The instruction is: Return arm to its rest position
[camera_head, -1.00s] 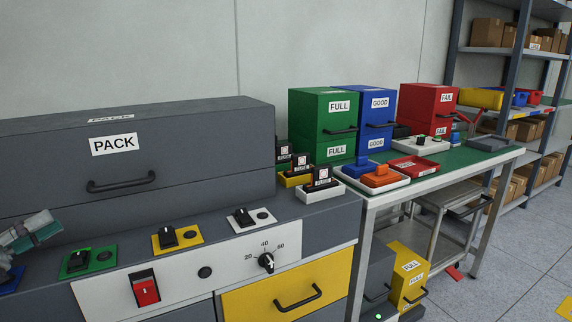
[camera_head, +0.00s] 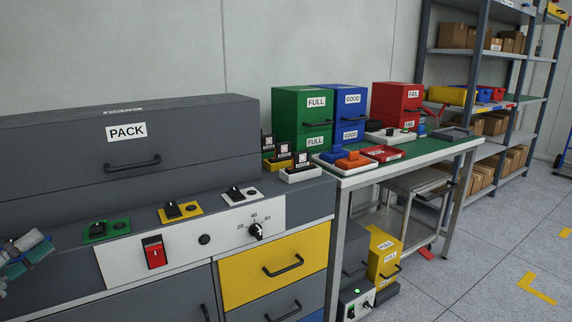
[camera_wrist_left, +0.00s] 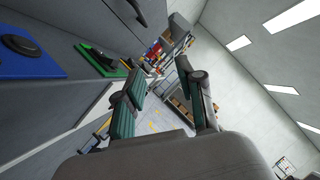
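My left gripper (camera_head: 27,250) shows at the left edge of the head view, in front of the grey PACK cabinet (camera_head: 60,153). In the left wrist view its two fingers (camera_wrist_left: 158,92) stand apart with nothing between them. They touch nothing that I can see. The wrist view looks along the cabinet front, with the room tilted. My right gripper is in neither view.
The control panel holds a green switch plate (camera_head: 106,229), a yellow one (camera_head: 181,212) and a red rocker switch (camera_head: 154,252). A green-topped table (camera_head: 440,150) with coloured boxes and trays stands to the right. Shelving (camera_head: 470,54) is beyond. The floor (camera_head: 490,250) at right is clear.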

